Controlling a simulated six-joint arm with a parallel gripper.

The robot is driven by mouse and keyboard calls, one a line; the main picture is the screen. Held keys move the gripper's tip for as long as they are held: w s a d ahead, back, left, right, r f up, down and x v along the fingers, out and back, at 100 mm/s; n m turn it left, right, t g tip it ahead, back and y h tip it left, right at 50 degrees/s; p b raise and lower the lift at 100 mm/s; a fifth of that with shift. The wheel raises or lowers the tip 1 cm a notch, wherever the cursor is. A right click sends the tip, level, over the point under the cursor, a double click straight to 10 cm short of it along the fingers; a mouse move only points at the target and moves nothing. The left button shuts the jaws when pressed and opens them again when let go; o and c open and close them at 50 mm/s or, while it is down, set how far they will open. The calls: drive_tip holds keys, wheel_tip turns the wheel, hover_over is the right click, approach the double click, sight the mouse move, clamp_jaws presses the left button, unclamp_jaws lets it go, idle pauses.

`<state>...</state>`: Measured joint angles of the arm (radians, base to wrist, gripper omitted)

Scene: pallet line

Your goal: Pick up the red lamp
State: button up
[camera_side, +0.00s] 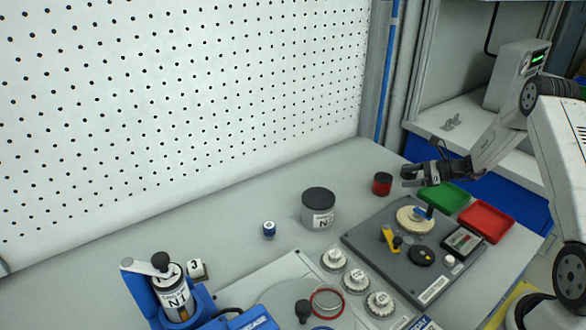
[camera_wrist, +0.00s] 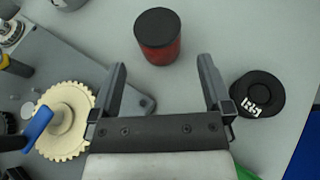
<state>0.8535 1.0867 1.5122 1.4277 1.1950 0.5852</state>
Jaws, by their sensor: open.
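The red lamp (camera_side: 382,184) is a short red cylinder with a black top, upright on the grey table near the back right. It also shows in the wrist view (camera_wrist: 160,52), near the top middle. My gripper (camera_side: 406,177) is just to the right of the lamp in the side view, and a gap shows between them. In the wrist view my gripper (camera_wrist: 162,66) has its two fingers spread wide and empty. The lamp lies beyond the fingertips, roughly centred between them.
A black knob-like disc (camera_wrist: 257,93) lies right of the fingers. A cream gear (camera_wrist: 66,121) sits on a dark plate (camera_side: 365,235). Green (camera_side: 446,196) and red (camera_side: 487,221) trays stand beside it. A grey jar (camera_side: 318,207) stands left of the lamp, with clear table between.

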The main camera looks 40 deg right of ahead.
sight(384, 180)
drive_tip(key=shift+x, duration=1.3)
drive_tip(key=shift+w+a, duration=0.1)
drive_tip(key=shift+x, duration=2.5)
drive_tip(key=shift+a+f, duration=0.1)
drive_tip(key=shift+c, duration=0.2)
drive_tip(key=c, duration=1.1)
